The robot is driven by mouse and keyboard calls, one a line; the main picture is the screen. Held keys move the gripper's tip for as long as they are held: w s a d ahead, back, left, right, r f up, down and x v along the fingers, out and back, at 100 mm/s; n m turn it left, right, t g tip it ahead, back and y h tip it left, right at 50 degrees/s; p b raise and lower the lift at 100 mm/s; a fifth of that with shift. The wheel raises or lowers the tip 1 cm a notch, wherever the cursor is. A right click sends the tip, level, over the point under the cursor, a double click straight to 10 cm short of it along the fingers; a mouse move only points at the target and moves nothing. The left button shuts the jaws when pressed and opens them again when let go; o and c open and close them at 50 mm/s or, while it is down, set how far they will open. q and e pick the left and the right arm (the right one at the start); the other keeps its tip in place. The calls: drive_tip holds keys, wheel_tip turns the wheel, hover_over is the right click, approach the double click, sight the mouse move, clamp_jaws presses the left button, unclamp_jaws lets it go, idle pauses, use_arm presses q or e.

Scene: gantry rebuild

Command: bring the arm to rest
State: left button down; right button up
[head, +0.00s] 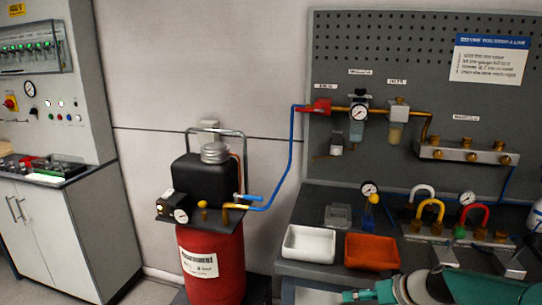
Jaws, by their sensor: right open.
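My right arm, grey and teal, reaches in from the lower right corner. My right gripper (362,294) points left at the bottom edge, in front of the workbench. It is open, and I see nothing held in it. Its lower part is close to the picture's bottom edge. My left gripper and left arm are not in view.
The workbench (300,268) carries a white tray (310,244), an orange tray (371,250) and a manifold with coloured hoses (460,235). A red compressor (212,265) stands left of it, joined by a blue hose (289,165). Floor shows between compressor and white cabinet (50,235).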

drive_tip(key=s+a+f+g+h+p, duration=0.1)
drive_tip(key=s+a+f+g, duration=0.2)
drive_tip(key=s+f, duration=0.5)
drive_tip(key=s+a+f+g, duration=0.25)
drive_tip(key=s+f, duration=0.25)
drive_tip(key=f, duration=0.5)
drive_tip(key=s+a+f+m, duration=0.1)
drive_tip(key=s+f, duration=0.3)
drive_tip(key=s, duration=0.6)
drive_tip(key=s+a+f+m+g+h, duration=0.1)
drive_tip(key=s+a+f+m, duration=0.1)
drive_tip(key=s, duration=0.8)
wheel_tip(320, 180, down, 2)
drive_tip(key=shift+a+h+p, duration=0.3)
drive_tip(key=shift+a+p, duration=0.1)
drive_tip(key=shift+a, duration=0.45)
drive_tip(key=shift+w+m, duration=0.5)
drive_tip(key=shift+w, duration=0.05)
drive_tip(key=shift+c, duration=0.7)
drive_tip(key=shift+w+d+m, duration=0.1)
drive_tip(key=shift+w+m, duration=0.1)
drive_tip(key=shift+m, duration=0.1)
drive_tip(key=c, duration=0.3)
drive_tip(key=shift+c, duration=0.3)
